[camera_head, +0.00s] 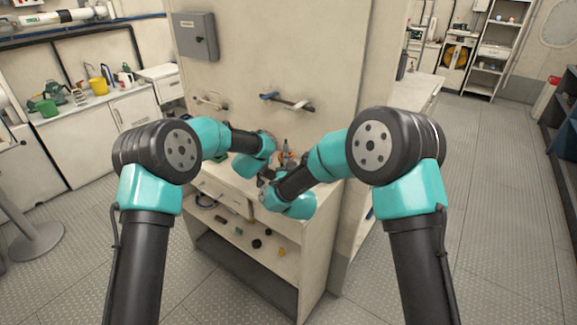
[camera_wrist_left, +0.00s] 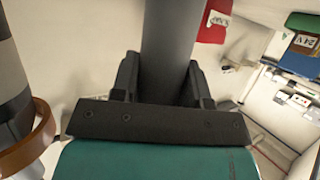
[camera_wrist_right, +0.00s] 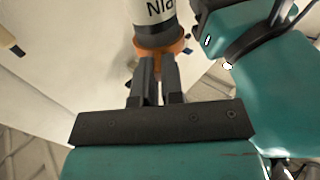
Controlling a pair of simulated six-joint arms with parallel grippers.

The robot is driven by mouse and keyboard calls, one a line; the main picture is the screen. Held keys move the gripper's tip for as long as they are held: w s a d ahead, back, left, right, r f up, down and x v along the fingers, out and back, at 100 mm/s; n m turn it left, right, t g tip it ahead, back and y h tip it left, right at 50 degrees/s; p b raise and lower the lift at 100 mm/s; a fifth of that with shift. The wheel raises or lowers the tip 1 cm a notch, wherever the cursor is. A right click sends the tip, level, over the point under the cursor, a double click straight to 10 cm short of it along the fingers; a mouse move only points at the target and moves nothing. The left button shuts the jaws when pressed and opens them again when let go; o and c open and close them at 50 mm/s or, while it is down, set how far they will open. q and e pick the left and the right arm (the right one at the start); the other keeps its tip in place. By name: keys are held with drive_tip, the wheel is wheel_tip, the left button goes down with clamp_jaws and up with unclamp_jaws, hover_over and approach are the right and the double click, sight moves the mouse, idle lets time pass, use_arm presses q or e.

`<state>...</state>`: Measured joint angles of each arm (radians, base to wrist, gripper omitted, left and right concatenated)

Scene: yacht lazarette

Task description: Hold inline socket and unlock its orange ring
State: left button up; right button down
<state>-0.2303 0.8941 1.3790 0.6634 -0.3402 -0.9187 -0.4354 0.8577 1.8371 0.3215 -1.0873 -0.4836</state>
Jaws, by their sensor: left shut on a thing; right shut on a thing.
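My left gripper (camera_wrist_left: 160,88) is shut on a thick dark grey cylinder (camera_wrist_left: 167,40), which looks like the body of the inline socket. An orange ring (camera_wrist_left: 28,140) around a dark and pale body shows at the lower left of the left wrist view. In the right wrist view an orange ring (camera_wrist_right: 172,47) sits around a white body (camera_wrist_right: 153,15) with a dark band and partial lettering. My right gripper (camera_wrist_right: 155,62) is shut on part of this ring. In the head view both grippers meet over the bench, fingertips mostly hidden; some orange (camera_head: 286,155) shows between the arms.
The bench (camera_head: 305,222) stands ahead, with several small parts on its lower shelf (camera_head: 262,262). Wall hooks (camera_head: 288,102) and a grey box (camera_head: 196,37) are behind it. Floor is clear on the right.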

drive_tip(key=shift+d+y, duration=0.1)
drive_tip(key=shift+y, duration=0.2)
drive_tip(key=shift+w+d+n+g+y, duration=0.15)
drive_tip(key=shift+d+n+g+y, duration=0.25)
drive_tip(key=shift+n+y, duration=0.5)
drive_tip(key=shift+w+d+n+g+y, duration=0.25)
drive_tip(key=shift+n+g+y, duration=0.3)
drive_tip(key=shift+y, duration=0.6)
drive_tip(key=shift+w+d+n+g+y, duration=0.1)
drive_tip(key=shift+d+n+g+y, duration=0.25)
drive_tip(key=shift+n+y, duration=0.6)
drive_tip(key=shift+w+d+n+g+y, duration=0.2)
drive_tip(key=shift+n+g+y, duration=0.2)
drive_tip(key=shift+y, duration=0.2)
drive_tip(key=shift+w+d+n+g+y, duration=0.1)
drive_tip(key=shift+d+n+g+y, duration=0.1)
drive_tip(key=shift+n+g+y, duration=0.3)
drive_tip(key=shift+w+d+r+n+g+y, duration=0.1)
drive_tip(key=shift+w+d+n+g+y, duration=0.1)
drive_tip(key=shift+n+g+y, duration=0.55)
drive_tip(key=shift+w+d+n+g+y, duration=0.1)
drive_tip(key=shift+w+n+g+y, duration=0.05)
drive_tip(key=shift+n+g+y, duration=0.55)
drive_tip(key=c, duration=1.2)
unclamp_jaws()
drive_tip(key=shift+c, duration=0.2)
